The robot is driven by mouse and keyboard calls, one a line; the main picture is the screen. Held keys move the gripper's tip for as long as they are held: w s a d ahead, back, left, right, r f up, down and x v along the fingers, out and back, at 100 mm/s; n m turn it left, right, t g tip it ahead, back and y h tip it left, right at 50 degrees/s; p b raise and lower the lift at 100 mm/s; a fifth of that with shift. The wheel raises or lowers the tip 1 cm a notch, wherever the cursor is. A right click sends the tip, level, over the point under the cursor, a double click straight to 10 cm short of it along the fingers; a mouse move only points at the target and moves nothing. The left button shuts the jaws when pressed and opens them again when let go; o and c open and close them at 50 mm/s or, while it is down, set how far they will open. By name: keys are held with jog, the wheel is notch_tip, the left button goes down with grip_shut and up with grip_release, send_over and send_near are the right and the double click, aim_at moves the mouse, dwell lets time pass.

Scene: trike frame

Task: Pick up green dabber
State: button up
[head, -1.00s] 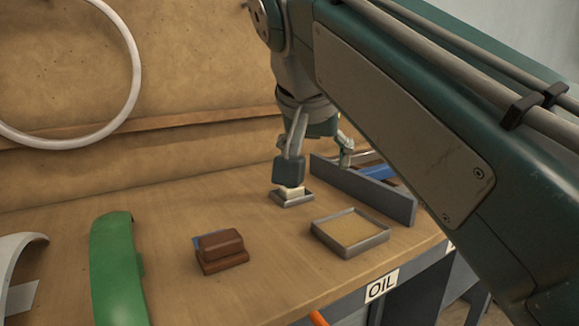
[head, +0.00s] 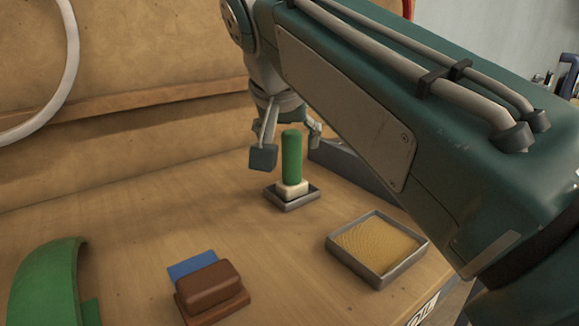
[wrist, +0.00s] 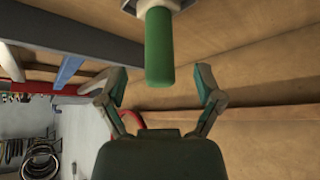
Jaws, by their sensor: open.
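The green dabber (head: 291,158) stands upright with its pale base (head: 291,188) in a small grey tray (head: 296,203) on the workbench. In the wrist view the dabber's green handle (wrist: 159,48) is centred ahead of my gripper (wrist: 159,88), whose two fingers are spread to either side and a little short of it. Nothing is held.
A larger grey tray with a yellowish pad (head: 376,250) is at the right. A brown block (head: 211,287) and a blue piece (head: 192,266) lie in front. A green curved part (head: 48,285) is at the left. A grey rail (head: 345,160) stands behind my gripper.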

aim_at(293, 159)
jog(key=shift+w+a+f, duration=0.15)
jog(key=shift+w+f, duration=0.05)
jog(key=shift+f, duration=0.1)
jog(key=x, duration=0.4)
jog(key=shift+w+f, duration=0.15)
jog(key=shift+w+d+f, duration=0.15)
jog(key=shift+d+f, duration=0.1)
jog(key=shift+d, duration=0.15)
jog(key=shift+a, duration=0.25)
grip_shut()
